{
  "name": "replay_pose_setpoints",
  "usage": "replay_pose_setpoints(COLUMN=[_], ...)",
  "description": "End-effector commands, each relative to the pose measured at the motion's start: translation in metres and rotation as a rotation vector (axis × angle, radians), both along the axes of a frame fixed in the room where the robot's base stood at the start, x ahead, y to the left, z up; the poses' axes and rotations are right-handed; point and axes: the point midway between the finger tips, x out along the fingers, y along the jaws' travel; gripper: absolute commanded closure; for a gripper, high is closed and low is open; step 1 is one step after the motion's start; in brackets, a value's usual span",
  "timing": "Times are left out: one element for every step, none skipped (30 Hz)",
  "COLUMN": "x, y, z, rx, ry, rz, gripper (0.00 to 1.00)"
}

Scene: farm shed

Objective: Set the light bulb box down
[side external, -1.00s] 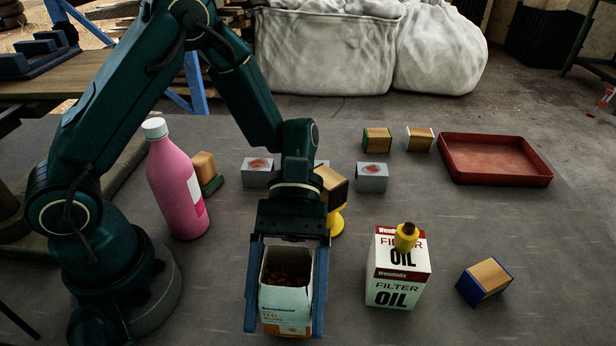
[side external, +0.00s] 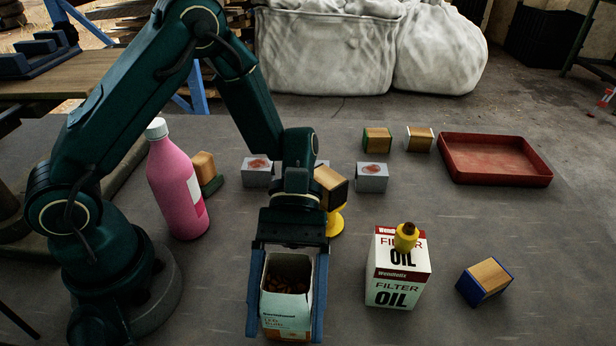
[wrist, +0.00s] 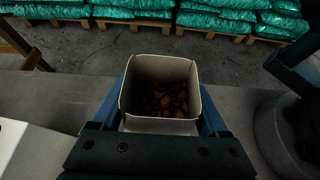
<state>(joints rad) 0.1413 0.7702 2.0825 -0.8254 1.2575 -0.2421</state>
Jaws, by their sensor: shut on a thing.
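The light bulb box (side external: 285,318) is an open-topped white carton with an orange lower part and brown bits inside. It is upright between the fingers of my gripper (side external: 286,318), which is shut on its sides near the front of the table. In the wrist view the box (wrist: 160,125) opens toward the camera, with brown pieces at its bottom, and the fingers of my gripper (wrist: 163,110) lie on both sides. The underside of the box is out of sight, so I cannot tell whether it touches the table.
An oil filter box (side external: 398,285) with a yellow-brown piece on top stands to the right. A blue-sided block (side external: 484,281) lies beyond it. A pink bottle (side external: 177,190) stands left. Several blocks and a red tray (side external: 497,181) are farther back. Bare table lies between the two boxes.

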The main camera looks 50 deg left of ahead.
Motion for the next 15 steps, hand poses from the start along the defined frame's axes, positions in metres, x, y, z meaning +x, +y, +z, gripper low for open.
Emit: replay_pose_setpoints(x=[-0.0001,-0.0001,-0.0001,0.0000,0.0000,0.0000,0.0000,0.0000,-0.0001,0.0001,0.0001,0.0000,0.0000,0.0000,0.0006], y=[-0.0001,0.0000,-0.0001,0.0000,0.0000,0.0000,-0.0001,-0.0001,-0.0001,-0.0001,-0.0001,0.0000,-0.0001,0.0000,0.0003], z=[-0.0011,-0.0017,-0.0026,-0.0031,-0.0037,-0.0041,-0.0039,-0.0038,-0.0038,-0.0038,-0.0038,-0.0037,-0.0037,-0.0037,-0.0034], rx=[0.001,0.001,0.000,0.000,0.000,0.000,0.001,0.001,0.001,0.001,0.001,0.001,0.001,0.001,0.000], ry=[0.001,0.001,0.001,0.001,0.001,0.001,0.001,0.001,0.001,0.001,0.001,0.001,0.001,0.001,0.000], rz=[0.000,0.000,0.000,0.000,0.000,0.000,0.000,0.000,0.000,0.000,0.000,0.000,0.000,0.000,0.001], gripper=[0.77,0.77,0.77,0.77,0.77,0.19,0.08,0.00,0.00,0.00,0.00,0.00,0.00,0.00,0.00])
